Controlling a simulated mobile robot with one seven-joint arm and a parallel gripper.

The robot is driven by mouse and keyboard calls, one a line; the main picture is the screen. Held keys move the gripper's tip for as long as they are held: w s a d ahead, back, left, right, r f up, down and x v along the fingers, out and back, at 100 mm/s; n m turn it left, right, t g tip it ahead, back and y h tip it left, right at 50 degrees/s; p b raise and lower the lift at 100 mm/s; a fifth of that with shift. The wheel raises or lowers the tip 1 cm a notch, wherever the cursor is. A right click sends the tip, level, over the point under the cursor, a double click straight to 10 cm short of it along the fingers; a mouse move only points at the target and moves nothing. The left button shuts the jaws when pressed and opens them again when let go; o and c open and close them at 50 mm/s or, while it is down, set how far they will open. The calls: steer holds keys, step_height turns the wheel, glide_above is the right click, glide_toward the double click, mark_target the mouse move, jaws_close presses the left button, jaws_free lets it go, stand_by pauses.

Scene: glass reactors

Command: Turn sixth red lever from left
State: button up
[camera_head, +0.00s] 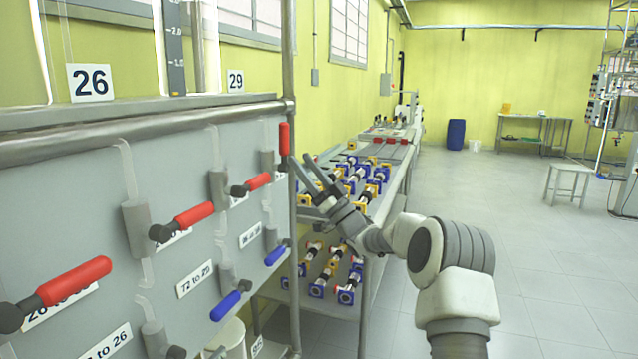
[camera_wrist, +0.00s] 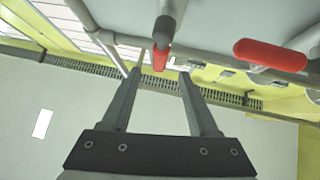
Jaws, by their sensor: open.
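Red levers line the grey panel in the head view: a near one (camera_head: 75,280), a second (camera_head: 194,214), a third (camera_head: 259,181), all about level, and the rightmost red lever (camera_head: 284,138), which stands upright. The row's left part is cut off, so I cannot count to the sixth. My gripper (camera_head: 301,158) is open and empty at the panel's right end, just right of and slightly below the upright lever. In the wrist view a red lever end (camera_wrist: 160,58) shows between the fingertips (camera_wrist: 160,73); contact cannot be told. Another red lever (camera_wrist: 270,54) lies to the right.
Blue levers (camera_head: 226,306) (camera_head: 275,255) sit lower on the panel. A vertical metal post (camera_head: 291,75) stands at the panel's right end. Behind my gripper is a table with blue and yellow fittings (camera_head: 375,170).

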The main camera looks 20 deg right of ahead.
steer(key=v, duration=0.6)
steer(key=shift+a+r, duration=0.1)
